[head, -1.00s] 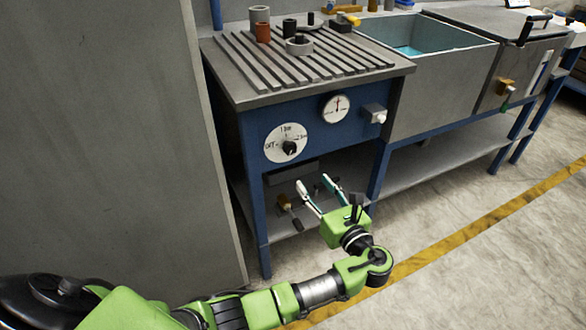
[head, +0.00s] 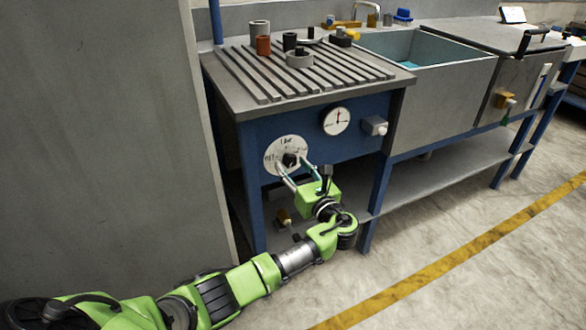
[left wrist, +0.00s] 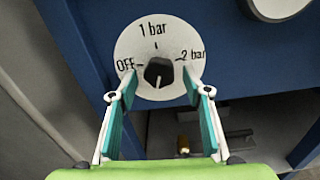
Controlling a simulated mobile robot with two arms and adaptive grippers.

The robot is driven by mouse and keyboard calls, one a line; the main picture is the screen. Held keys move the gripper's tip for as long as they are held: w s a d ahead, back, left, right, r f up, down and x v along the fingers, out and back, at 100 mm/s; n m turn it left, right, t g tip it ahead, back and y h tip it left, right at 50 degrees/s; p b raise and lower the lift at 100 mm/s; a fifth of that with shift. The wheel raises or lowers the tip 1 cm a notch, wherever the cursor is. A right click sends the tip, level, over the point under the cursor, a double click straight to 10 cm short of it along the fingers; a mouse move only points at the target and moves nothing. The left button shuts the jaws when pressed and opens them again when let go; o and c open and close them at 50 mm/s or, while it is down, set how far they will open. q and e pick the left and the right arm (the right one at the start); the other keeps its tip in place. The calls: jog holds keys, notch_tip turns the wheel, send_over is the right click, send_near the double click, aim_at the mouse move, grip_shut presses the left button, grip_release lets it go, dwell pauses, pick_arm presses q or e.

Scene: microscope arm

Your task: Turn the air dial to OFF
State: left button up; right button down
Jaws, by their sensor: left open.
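The air dial (head: 272,160) is a round white plate on the blue front of the bench, marked OFF, 1 bar and 2 bar. Its black knob (left wrist: 158,72) sits at the plate's middle in the left wrist view. A pale line on the knob points roughly down, away from the three labels. My left gripper (head: 296,169) is open in front of the dial. In the left wrist view its fingertips (left wrist: 160,78) lie on either side of the knob, with gaps to it. Whether they reach its depth I cannot tell. My right gripper is out of view.
Cylinders, including an orange one (head: 263,46), stand on the slatted bench top (head: 235,70). A grey wall panel (head: 100,130) rises at left. Open floor (head: 440,250) lies at right.

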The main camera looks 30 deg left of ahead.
pick_arm(q)
jog(key=shift+a, duration=0.1)
jog(key=c, duration=1.1)
